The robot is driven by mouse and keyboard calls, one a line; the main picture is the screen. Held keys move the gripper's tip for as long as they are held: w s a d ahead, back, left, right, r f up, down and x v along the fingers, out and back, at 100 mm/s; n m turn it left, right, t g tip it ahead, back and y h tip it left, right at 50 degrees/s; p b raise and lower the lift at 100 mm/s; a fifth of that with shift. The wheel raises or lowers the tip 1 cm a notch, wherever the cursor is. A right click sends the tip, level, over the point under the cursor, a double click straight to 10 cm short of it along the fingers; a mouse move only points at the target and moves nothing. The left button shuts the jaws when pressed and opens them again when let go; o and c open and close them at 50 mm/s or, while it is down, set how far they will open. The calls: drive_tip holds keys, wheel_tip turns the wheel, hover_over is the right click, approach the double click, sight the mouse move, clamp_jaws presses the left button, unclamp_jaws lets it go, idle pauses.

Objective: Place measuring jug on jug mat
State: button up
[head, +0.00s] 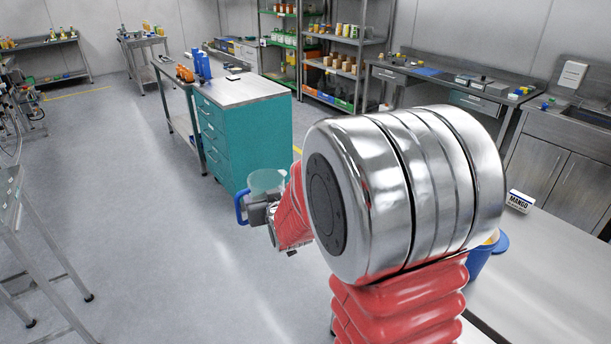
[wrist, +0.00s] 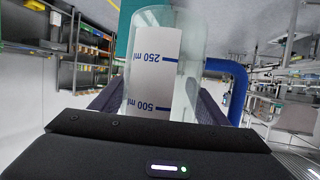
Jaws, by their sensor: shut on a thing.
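The measuring jug (head: 264,181) is clear with a blue handle, and it is held out over the floor left of my arm in the head view. In the wrist view the jug (wrist: 152,70) fills the middle, with upside-down 250 ml and 500 ml marks on a white panel and the blue handle on the right. My gripper (head: 262,213) is shut on the jug's body, with a dark finger on each side in the wrist view. The jug looks roughly upright in the head view. I cannot make out the jug mat in either view.
A teal drawer cabinet (head: 244,135) with a pale top stands beyond the jug; orange and blue bottles are at its left. Open floor lies left.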

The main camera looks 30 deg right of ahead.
drive_tip(key=a+f+n+y, duration=0.1)
drive_tip(key=a+f, duration=0.1)
drive_tip(key=a, duration=0.4)
drive_tip(key=a+f+n+y, duration=0.1)
drive_tip(key=a+f, duration=0.1)
drive_tip(key=a, duration=0.5)
drive_tip(key=shift+s+f+y, duration=0.25)
drive_tip(key=shift+s+y, duration=0.05)
drive_tip(key=shift+s, duration=0.15)
